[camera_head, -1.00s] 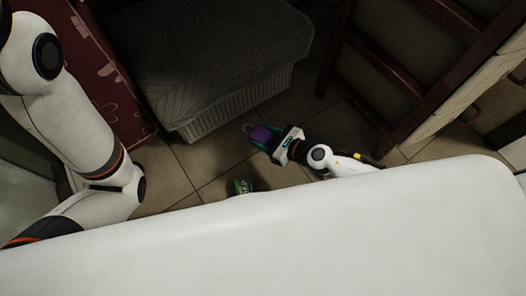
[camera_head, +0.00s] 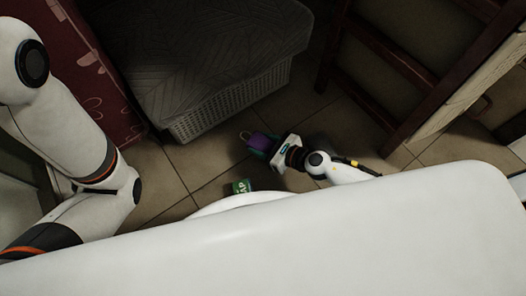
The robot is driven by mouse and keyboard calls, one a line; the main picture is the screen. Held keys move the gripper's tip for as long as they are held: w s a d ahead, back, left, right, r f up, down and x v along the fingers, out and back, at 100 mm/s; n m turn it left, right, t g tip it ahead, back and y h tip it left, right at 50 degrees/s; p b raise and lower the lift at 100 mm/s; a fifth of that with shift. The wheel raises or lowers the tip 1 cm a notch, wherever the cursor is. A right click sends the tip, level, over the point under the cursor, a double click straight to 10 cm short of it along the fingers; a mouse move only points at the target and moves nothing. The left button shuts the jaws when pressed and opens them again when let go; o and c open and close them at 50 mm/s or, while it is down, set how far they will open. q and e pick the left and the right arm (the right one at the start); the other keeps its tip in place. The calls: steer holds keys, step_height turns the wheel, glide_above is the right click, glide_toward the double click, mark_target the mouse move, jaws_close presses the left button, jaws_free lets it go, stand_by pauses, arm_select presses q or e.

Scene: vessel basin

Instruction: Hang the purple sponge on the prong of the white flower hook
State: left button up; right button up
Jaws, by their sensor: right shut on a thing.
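The purple sponge (camera_head: 261,142) is in the jaws of my right gripper (camera_head: 268,148), held out over the tiled floor. A pale loop (camera_head: 245,135) sticks out from the sponge's far left end. The right gripper is shut on the sponge, and its fingers partly hide it. My left arm comes in at the left side, but its gripper is not in view. The white flower hook does not show in this view.
A large white rounded surface (camera_head: 300,233) fills the front. A green container with lettering (camera_head: 241,186) is just past its edge. A dark-topped wicker basket (camera_head: 232,104) stands behind, a wooden ladder-like frame (camera_head: 385,47) at right. Tiled floor (camera_head: 170,172) lies between.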

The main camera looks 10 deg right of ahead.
steer(key=shift+f+b, duration=1.35)
steer(key=shift+f, duration=0.65)
steer(key=o, duration=0.9)
steer(key=shift+o, duration=0.2)
steer(key=shift+r, duration=0.2)
